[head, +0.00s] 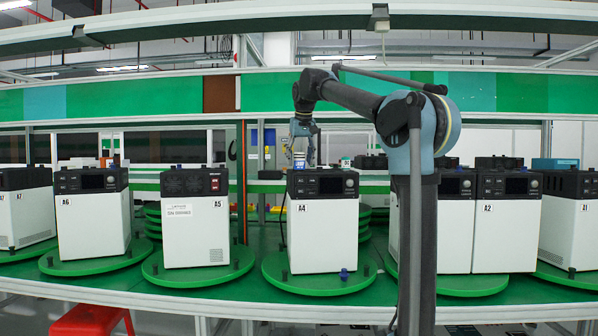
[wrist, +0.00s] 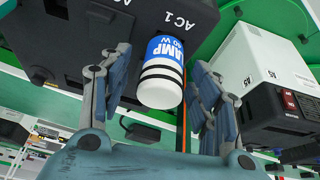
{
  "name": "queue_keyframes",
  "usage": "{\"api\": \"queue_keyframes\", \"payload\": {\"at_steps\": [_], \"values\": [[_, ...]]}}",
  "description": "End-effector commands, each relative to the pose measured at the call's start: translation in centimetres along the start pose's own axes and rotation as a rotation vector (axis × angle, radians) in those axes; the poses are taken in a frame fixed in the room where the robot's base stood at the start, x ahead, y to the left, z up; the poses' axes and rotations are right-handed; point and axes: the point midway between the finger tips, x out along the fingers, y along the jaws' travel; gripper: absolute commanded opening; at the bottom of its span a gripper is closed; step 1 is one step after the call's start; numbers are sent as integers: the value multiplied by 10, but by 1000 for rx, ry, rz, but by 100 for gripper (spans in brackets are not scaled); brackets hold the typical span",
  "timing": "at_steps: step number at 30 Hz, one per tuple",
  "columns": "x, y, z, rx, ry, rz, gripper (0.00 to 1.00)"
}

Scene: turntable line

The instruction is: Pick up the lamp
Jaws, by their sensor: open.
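In the head view the lamp (head: 300,161) shows small above unit A4 (head: 323,235), just below my gripper (head: 303,143). My gripper (wrist: 160,66) is open in the wrist view, with one finger on each side of the lamp. Gaps show between the fingers and the lamp. The lamp's far end is hidden.
Unit A5 (head: 196,230) stands left of A4, and unit A2 (head: 505,235) stands to the right. They sit on round green turntables (head: 318,284) along a green bench. A frame beam (head: 250,80) crosses behind my arm. A red stool (head: 92,322) is at lower left.

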Motion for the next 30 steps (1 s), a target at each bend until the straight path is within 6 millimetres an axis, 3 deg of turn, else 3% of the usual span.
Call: {"api": "queue_keyframes", "payload": {"at_steps": [2, 9, 20, 30], "values": [[0, 0, 0, 0, 0, 0, 57], [0, 0, 0, 0, 0, 0, 6], [-3, 0, -1, 0, 0, 0, 6], [-45, 1, -19, 0, 0, 0, 6]]}}
